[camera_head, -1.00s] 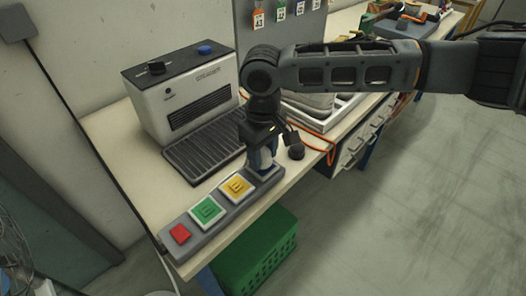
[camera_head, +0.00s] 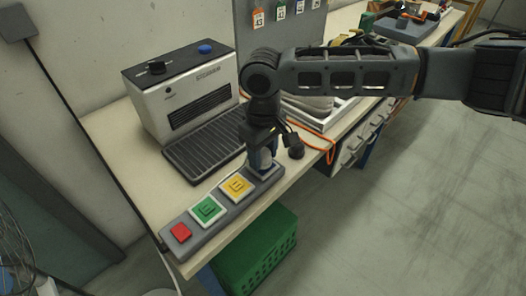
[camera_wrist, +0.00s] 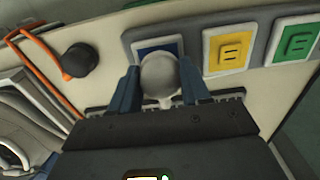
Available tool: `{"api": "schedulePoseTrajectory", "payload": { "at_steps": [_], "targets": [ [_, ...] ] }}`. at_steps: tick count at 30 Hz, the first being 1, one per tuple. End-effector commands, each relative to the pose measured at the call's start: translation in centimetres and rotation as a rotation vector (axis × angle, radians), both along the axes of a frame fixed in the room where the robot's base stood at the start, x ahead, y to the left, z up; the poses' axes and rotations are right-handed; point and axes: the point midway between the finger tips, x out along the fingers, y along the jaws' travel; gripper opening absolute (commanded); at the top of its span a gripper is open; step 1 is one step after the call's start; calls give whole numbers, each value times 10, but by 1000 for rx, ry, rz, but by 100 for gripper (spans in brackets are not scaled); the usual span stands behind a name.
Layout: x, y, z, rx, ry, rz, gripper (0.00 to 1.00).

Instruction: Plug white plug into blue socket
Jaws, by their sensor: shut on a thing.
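The white plug (camera_wrist: 162,76) is held between the two blue-grey fingers of my gripper (camera_wrist: 160,84), which is shut on it. In the head view the gripper (camera_head: 262,158) points down over the far end of the grey socket strip (camera_head: 172,244). The blue socket (camera_wrist: 150,44) is partly hidden behind the plug in the wrist view, and only its upper part and white frame show. In the head view the fingers cover most of it. The plug is at or just above the socket; I cannot tell whether it touches or is inserted.
Yellow (camera_head: 237,187) and green (camera_head: 207,210) sockets and a red button (camera_head: 180,233) share the strip. An orange cord with a black round end (camera_head: 296,152) lies beside my gripper. A white machine (camera_head: 185,95) stands behind; a green crate (camera_head: 258,250) is below the table.

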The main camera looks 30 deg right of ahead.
Motion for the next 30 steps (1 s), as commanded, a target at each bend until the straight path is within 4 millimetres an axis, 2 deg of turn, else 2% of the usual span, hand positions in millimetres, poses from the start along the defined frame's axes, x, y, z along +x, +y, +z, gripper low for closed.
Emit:
{"api": "schedulePoseTrajectory", "payload": {
  "at_steps": [29, 30],
  "targets": [
    [0, 0, -10, 0, 0, 0, 0],
    [0, 0, -10, 0, 0, 0, 49]
  ]
}}
